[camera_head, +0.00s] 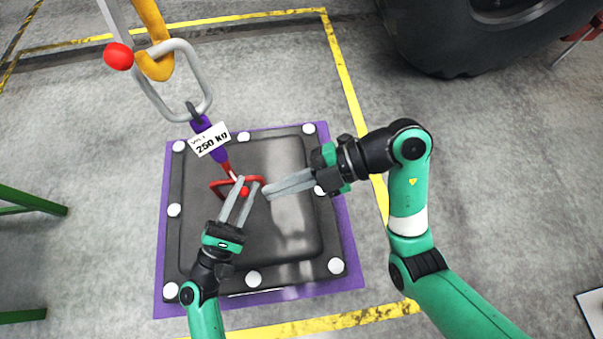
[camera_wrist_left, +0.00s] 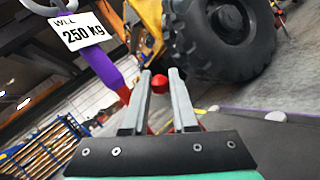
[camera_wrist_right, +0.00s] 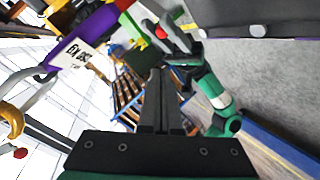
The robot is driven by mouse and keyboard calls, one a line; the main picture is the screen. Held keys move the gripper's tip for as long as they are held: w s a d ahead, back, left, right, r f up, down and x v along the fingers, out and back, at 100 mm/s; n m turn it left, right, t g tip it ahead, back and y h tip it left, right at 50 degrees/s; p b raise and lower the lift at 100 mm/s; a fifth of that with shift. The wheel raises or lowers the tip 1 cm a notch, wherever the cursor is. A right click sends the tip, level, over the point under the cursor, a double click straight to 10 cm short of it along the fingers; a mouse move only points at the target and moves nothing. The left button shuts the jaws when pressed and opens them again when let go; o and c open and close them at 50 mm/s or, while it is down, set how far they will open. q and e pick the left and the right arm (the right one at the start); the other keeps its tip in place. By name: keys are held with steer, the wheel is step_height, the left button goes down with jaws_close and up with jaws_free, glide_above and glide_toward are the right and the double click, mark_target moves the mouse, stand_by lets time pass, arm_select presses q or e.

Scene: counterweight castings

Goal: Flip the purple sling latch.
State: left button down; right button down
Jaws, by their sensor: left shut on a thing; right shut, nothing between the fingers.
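The purple sling (camera_head: 215,143) hangs from a grey chain link and carries a 250 kg label, seen also in the left wrist view (camera_wrist_left: 78,31). At its lower end is a red fitting (camera_head: 217,184) over the casting (camera_head: 290,235), with a red ball knob (camera_head: 245,192). My left gripper (camera_head: 246,184) is shut on the knob, which shows between its fingertips in the left wrist view (camera_wrist_left: 159,83). The fingers partly hide the fitting. My right gripper (camera_head: 268,190) is shut and empty just right of the knob, pointing left. The right wrist view shows the knob (camera_wrist_right: 161,32) too.
A grey link (camera_head: 143,87) hangs on a yellow hook (camera_head: 154,67) with another red ball (camera_head: 118,57) at upper left. The casting, edged with white round caps, lies on a purple mat (camera_head: 344,225). A large tyre (camera_head: 450,45) stands behind at right.

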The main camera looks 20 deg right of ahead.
steer(key=w+a+f, duration=0.1)
steer(key=f, duration=0.1)
steer(key=w+a+f, duration=0.1)
steer(key=w+a, duration=0.1)
steer(key=shift+a+f, duration=0.2)
steer(key=shift+f, duration=0.15)
